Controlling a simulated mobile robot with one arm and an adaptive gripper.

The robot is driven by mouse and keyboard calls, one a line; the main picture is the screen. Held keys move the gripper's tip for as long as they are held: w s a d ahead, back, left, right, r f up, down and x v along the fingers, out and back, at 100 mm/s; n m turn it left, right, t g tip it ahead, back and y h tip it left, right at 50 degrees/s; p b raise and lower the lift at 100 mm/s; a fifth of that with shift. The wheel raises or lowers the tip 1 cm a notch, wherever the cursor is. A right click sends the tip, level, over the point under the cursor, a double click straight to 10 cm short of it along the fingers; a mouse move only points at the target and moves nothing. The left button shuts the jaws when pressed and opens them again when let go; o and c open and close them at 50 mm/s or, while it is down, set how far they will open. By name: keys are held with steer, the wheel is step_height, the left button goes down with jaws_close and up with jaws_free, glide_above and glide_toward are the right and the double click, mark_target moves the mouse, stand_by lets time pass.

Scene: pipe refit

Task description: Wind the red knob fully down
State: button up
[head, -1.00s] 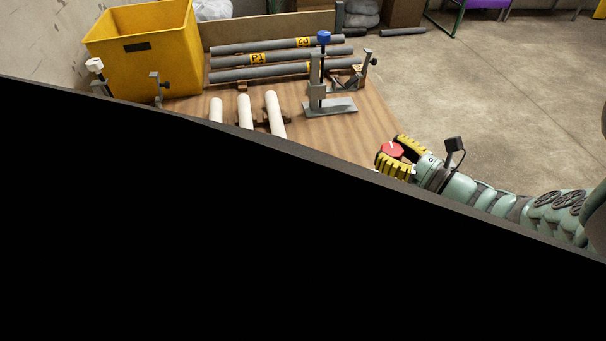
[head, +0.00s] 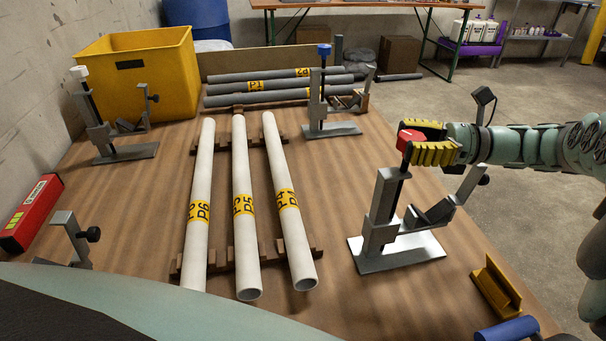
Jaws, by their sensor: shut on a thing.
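The red knob (head: 409,138) tops the screw of a grey metal clamp stand (head: 379,225) at the right of the wooden table. My gripper (head: 422,144) comes in from the right, its yellow ribbed fingers closed around the knob. The near finger hides part of the knob's side. The dark screw shows below the fingers, beside the stand's upright post. An angled V-shaped rest (head: 436,213) sits on the right side of the stand. No pipe shows in it.
White labelled pipes (head: 243,220) lie on wooden racks mid-table. Grey pipes (head: 270,85) lie behind. A blue-knob clamp (head: 325,100) and a white-knob clamp (head: 110,125) stand farther back. A yellow bin (head: 140,70), red box (head: 32,212), yellow bracket (head: 496,288) and blue cylinder (head: 508,329) surround.

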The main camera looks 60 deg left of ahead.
steer(key=shift+n+g+h+b, duration=0.5)
steer(key=shift+h+b, duration=0.2)
steer(key=shift+b, duration=0.55)
steer(key=o, duration=1.2)
steer(key=shift+r, duration=5.05)
